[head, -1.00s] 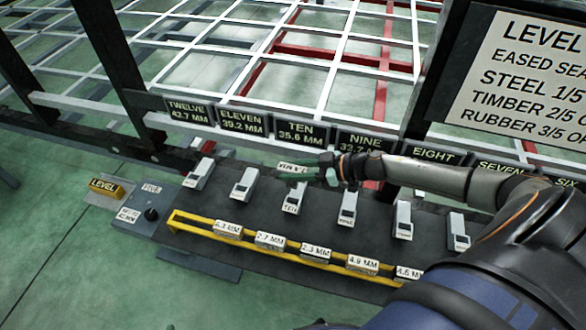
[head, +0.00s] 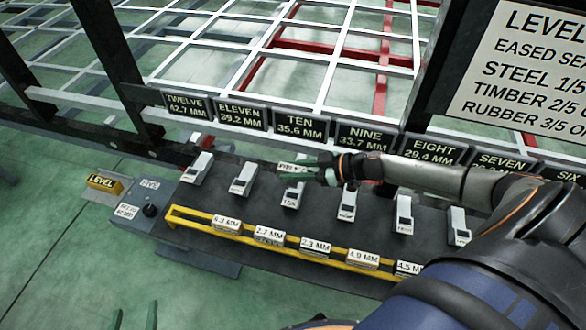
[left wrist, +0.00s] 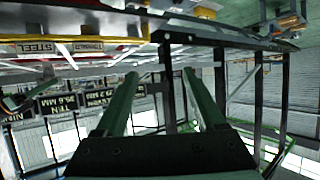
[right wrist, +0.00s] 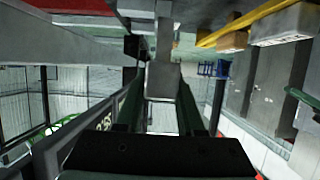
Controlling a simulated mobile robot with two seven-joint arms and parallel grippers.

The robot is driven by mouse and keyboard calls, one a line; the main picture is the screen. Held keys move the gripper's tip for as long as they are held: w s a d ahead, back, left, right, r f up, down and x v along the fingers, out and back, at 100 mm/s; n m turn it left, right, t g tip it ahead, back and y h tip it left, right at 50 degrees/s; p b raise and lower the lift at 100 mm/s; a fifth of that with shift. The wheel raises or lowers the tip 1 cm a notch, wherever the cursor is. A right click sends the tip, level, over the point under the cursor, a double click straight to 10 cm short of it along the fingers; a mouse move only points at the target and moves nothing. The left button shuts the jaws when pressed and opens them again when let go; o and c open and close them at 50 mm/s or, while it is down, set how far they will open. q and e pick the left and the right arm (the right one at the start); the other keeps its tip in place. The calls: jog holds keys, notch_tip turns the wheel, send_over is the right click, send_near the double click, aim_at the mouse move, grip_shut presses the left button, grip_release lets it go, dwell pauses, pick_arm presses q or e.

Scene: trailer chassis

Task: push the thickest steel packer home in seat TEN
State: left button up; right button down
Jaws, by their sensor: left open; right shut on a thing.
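My right gripper (head: 300,172) reaches in from the right at seat TEN, below the sign TEN 35.6 MM (head: 298,126). It is shut on a steel packer (head: 291,167) with a white label too small to read. In the right wrist view the packer (right wrist: 163,78) shows as a grey block between the green fingers. Whether it is fully down in the seat cannot be told. The grey block of seat TEN (head: 291,198) stands just in front of the fingers. My left gripper (head: 135,317) is open and empty at the lower left, over the green floor; its fingers also show apart in the left wrist view (left wrist: 160,90).
A yellow rack (head: 190,217) at the front holds several packers, including 2.7 MM (head: 269,236), 2.3 MM (head: 315,247) and 4.9 MM (head: 363,260). Similar grey blocks stand to either side of TEN. A yellow level (head: 104,183) lies at the left. White lattice beams lie behind the signs.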

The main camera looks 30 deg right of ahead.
aim_at(293, 186)
jog(key=shift+f+b, duration=0.55)
jog(key=shift+f, duration=0.45)
pick_arm(q)
jog(key=w+r+m+t+h+b, duration=0.1)
jog(key=w+r+t, duration=0.2)
jog(key=r, duration=1)
jog(key=shift+w+d+m+t+h, duration=0.2)
jog(key=shift+m+t+h, duration=0.2)
jog(key=shift+t, duration=0.9)
pick_arm(e)
jog(key=shift+f, duration=0.6)
pick_arm(q)
jog(key=shift+f, duration=0.1)
jog(key=shift+r+p, duration=0.85)
jog(key=shift+f+b, duration=1.7)
jog(key=shift+b, duration=0.05)
pick_arm(e)
jog(key=shift+f, duration=2.35)
pick_arm(q)
jog(key=shift+r, duration=0.2)
pick_arm(e)
jog(key=shift+r, duration=0.2)
pick_arm(q)
jog(key=shift+r+p, duration=2.1)
jog(key=shift+p, duration=0.25)
pick_arm(e)
jog(key=shift+r, duration=1.9)
